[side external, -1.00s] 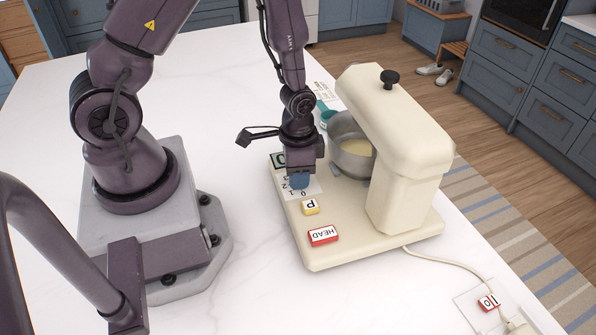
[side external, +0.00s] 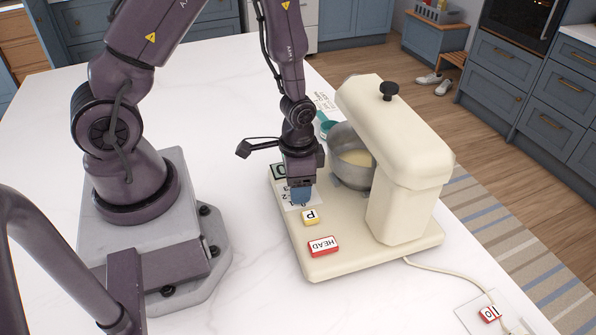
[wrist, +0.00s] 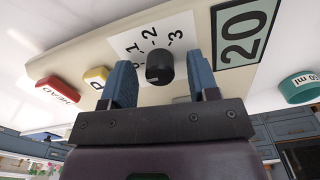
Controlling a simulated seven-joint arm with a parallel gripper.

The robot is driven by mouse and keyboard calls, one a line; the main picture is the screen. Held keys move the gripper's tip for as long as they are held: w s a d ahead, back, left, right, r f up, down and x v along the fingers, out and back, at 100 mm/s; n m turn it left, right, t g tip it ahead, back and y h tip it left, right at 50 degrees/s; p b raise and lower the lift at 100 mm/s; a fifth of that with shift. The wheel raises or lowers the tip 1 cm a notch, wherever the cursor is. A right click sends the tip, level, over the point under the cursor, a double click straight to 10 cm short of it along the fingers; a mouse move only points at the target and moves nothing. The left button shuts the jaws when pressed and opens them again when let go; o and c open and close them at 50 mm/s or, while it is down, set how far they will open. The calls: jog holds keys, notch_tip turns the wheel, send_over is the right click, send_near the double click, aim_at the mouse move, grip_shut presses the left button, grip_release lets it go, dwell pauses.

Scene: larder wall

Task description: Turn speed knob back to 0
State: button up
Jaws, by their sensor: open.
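The speed knob (wrist: 160,68) is a small black round knob on a white dial card (wrist: 128,42) printed with numbers up to 3. The card is on the cream mixer's base (side external: 330,264). In the wrist view the knob shows between the two blue fingers of my gripper (wrist: 160,62), with a gap on each side. My gripper is open. In the side view my gripper (side external: 300,195) points down over the card and hides the knob. A faint light mark shows on the knob, but I cannot tell which number it points at.
A yellow P button (side external: 311,216) and a red HEAD button (side external: 323,245) are beside the dial. A green 20 display (wrist: 240,33) is on its other side. The mixer head (side external: 393,130) and steel bowl (side external: 350,165) stand right of my gripper. A red switch (side external: 489,313) is at lower right.

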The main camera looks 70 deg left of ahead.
notch_tip(320, 180, up, 13)
dwell(0.5)
jog(key=s+d+r+n+t, duration=0.1)
jog(key=s+r, duration=0.3)
jog(key=r, duration=0.4)
jog(key=s+d+r+n+t, duration=0.1)
jog(key=s+d+r+t, duration=0.1)
jog(key=r, duration=0.7)
jog(key=shift+s+r+n+t, duration=0.3)
jog(key=shift+s+t, duration=0.6)
jog(key=shift+t, duration=0.4)
